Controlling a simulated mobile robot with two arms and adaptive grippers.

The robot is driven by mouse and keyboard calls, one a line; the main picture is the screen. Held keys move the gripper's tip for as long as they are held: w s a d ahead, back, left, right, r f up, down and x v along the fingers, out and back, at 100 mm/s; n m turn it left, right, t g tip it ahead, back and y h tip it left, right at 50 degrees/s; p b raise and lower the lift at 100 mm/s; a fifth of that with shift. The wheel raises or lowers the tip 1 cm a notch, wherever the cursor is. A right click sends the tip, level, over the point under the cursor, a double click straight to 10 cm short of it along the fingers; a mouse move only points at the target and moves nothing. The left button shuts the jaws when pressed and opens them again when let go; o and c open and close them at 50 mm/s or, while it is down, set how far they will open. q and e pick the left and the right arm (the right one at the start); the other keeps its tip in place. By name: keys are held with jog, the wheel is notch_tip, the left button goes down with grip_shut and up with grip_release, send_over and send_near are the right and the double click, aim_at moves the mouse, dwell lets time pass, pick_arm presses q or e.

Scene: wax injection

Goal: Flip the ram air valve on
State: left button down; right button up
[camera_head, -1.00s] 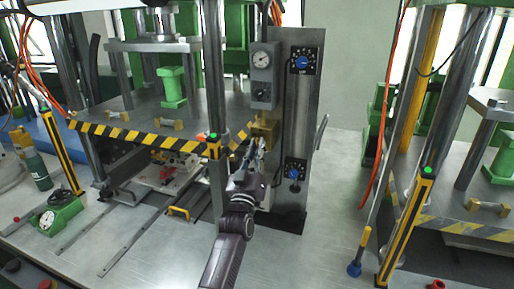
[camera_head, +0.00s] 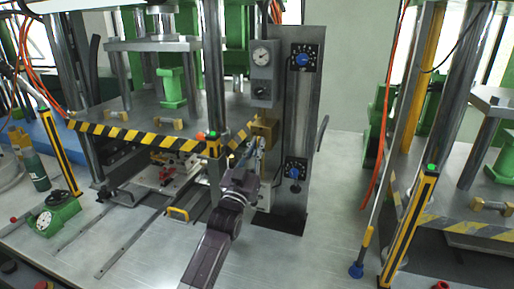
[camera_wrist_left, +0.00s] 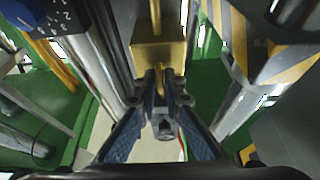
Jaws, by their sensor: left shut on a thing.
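The ram air valve shows as a brass block (camera_head: 265,130) on the left side of the grey control panel, beside the press. In the left wrist view the brass block (camera_wrist_left: 158,50) is straight ahead, with a thin brass lever (camera_wrist_left: 159,84) standing out from it towards me. My left gripper (camera_head: 259,149) is just below the block in the head view. Its fingertips (camera_wrist_left: 160,84) are shut on the lever, one on each side. The fingers hide part of the lever. My right gripper is in neither view.
The panel (camera_head: 299,115) carries two blue knobs, one high (camera_head: 302,60) and one low (camera_head: 294,172). A gauge box (camera_head: 262,60) is above the valve. A steel press column (camera_head: 215,85) and a striped guard edge (camera_head: 135,137) are close on the left.

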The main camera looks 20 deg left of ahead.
pick_arm(q)
jog(key=c, duration=2.1)
grip_release()
jog(key=v, duration=1.2)
